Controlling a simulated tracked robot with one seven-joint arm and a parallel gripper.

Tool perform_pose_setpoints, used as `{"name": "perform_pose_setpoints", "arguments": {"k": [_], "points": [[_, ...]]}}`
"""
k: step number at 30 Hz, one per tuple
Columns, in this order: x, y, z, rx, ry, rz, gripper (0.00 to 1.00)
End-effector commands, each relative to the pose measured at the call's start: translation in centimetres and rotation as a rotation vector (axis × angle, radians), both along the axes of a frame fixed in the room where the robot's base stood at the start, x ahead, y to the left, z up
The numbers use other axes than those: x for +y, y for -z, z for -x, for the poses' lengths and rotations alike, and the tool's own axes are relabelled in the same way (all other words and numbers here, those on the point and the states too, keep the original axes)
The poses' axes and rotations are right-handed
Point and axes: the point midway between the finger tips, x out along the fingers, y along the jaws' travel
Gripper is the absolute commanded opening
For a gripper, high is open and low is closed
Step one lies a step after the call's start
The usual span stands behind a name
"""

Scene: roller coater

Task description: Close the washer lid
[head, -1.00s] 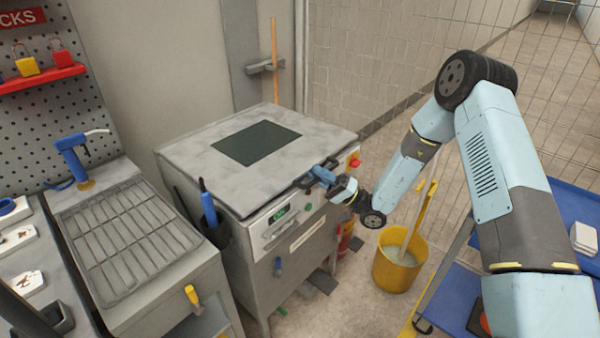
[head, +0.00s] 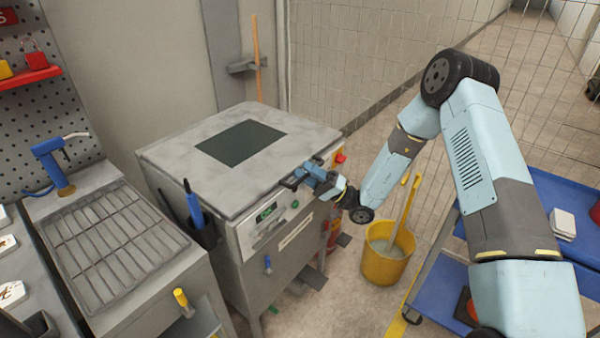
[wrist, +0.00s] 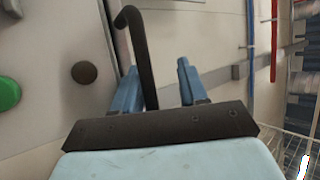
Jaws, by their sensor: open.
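The washer is a grey cabinet (head: 262,285) with a control panel on its front. Its lid (head: 182,165), a grey slab with a dark window (head: 241,142), lies flat on top, looking shut. A dark handle (head: 289,183) is at the lid's front edge, partly hidden by my gripper (head: 314,177). My gripper is open at the lid's front right edge. In the wrist view a black bent bar (wrist: 143,60), apparently the handle, stands between the two blue fingers (wrist: 160,88), nearer the left one. I cannot tell whether it touches.
A yellow bucket (head: 386,265) with a mop stands right of the washer. A blue cart (head: 560,190) is at the far right. A bench with a wire grid (head: 115,240) stands left. A blue-handled tool (head: 193,205) hangs on the washer's left front.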

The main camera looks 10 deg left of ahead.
Motion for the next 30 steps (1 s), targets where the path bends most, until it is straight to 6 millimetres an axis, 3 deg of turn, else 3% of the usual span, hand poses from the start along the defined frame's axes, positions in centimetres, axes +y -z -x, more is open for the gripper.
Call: {"name": "perform_pose_setpoints", "arguments": {"k": [1,12,19,30], "points": [[-3.6,3.2,-0.4,0.042,0.025,0.058,0.40],[-9.0,6.2,-0.4,0.034,0.011,0.043,0.40],[-10.4,7.0,-0.5,0.030,0.007,0.041,0.40],[-10.6,7.1,-0.5,0.029,0.007,0.040,0.40]]}}
